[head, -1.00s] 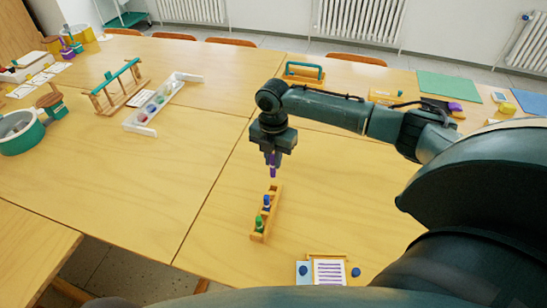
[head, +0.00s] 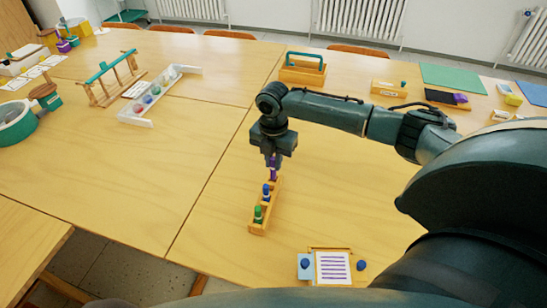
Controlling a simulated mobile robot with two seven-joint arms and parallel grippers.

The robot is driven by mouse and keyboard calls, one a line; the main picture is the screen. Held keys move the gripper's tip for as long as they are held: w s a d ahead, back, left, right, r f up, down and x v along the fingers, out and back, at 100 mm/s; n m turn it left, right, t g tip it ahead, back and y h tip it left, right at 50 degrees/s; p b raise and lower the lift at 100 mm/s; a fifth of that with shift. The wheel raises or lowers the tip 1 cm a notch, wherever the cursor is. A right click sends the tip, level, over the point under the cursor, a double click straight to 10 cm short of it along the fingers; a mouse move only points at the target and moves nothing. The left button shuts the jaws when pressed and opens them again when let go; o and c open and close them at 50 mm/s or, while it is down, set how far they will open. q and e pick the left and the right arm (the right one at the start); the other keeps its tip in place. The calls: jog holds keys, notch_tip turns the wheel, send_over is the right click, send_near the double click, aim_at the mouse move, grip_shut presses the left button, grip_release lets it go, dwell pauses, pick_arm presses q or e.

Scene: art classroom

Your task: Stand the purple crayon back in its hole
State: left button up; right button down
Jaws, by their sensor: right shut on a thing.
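The wooden crayon holder (head: 259,226) stands on the table in the middle of the head view, its length running away from me. A green crayon (head: 258,213) stands at its near end and a blue crayon (head: 266,192) stands behind it. My right gripper (head: 272,158) points down over the far end of the holder. It is shut on the purple crayon (head: 273,174), which hangs upright with its lower end at the holder's far end. I cannot tell whether its tip is inside the hole. My left gripper is not in view.
A card with purple lines (head: 332,268) lies at the front, with blue knobs beside it. A white tray with colored balls (head: 135,118) and a wooden rack with a green bar (head: 103,88) stand at the left. The table left of the holder is clear.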

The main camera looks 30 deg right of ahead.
dwell(0.6)
jog(key=shift+p, duration=0.85)
dwell(0.6)
jog(key=shift+f, duration=1.4)
dwell(2.5)
jog(key=c, duration=1.3)
grip_release()
jog(key=shift+o, duration=0.2)
jog(key=shift+o, duration=0.9)
jog(key=shift+r+p, duration=0.1)
jog(key=shift+p, duration=0.2)
